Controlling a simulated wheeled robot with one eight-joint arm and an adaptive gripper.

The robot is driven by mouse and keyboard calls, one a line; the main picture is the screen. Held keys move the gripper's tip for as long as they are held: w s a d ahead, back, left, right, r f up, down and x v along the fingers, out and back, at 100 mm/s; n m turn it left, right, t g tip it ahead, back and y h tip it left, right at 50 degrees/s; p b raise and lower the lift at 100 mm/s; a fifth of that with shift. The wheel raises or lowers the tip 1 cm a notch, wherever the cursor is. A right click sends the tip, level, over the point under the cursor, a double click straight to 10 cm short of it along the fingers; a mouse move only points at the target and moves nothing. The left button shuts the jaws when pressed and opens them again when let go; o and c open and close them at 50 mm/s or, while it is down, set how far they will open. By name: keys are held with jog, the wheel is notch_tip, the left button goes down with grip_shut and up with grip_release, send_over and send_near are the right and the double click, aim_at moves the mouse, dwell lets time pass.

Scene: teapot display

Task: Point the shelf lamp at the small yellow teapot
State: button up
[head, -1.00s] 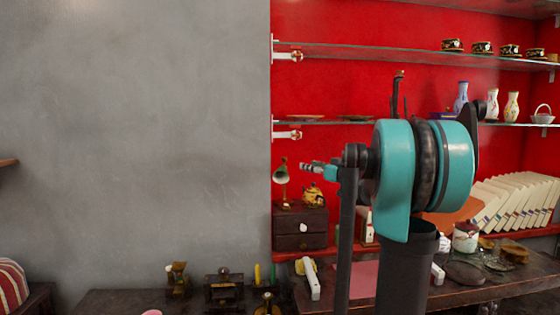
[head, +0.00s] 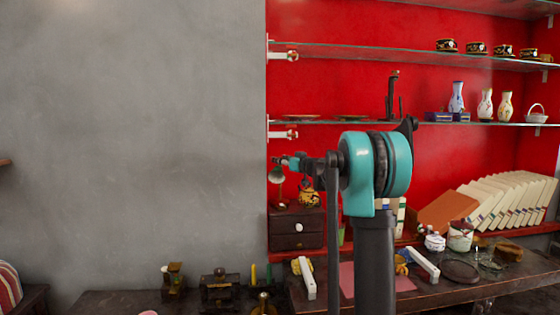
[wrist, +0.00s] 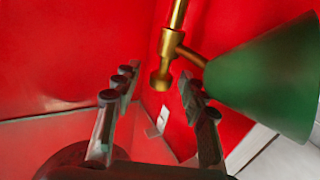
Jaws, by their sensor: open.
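The shelf lamp stands on the dark drawer box at the red alcove's left edge; its pale green shade (head: 276,175) tilts down. The wrist view shows the green shade (wrist: 268,78) at right and the brass stem with its knob (wrist: 161,80). My gripper (wrist: 155,88) is open; the knob appears between its fingertips, with no clear contact. In the head view my gripper (head: 284,160) is small, beside the top of the lamp, partly covering it. A small yellow teapot (head: 309,198) with dark markings sits on the box, right of the lamp.
The drawer box (head: 297,229) stands on the red ledge. A glass shelf (head: 330,122) runs above the lamp. A yellow cup or pot (head: 402,264) and a white bar (head: 424,264) lie on the lower counter. The grey wall (head: 130,140) at left is bare.

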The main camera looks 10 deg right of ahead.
jog(key=shift+w+a, duration=0.25)
jog(key=shift+w, duration=0.1)
grip_shut()
dwell(0.3)
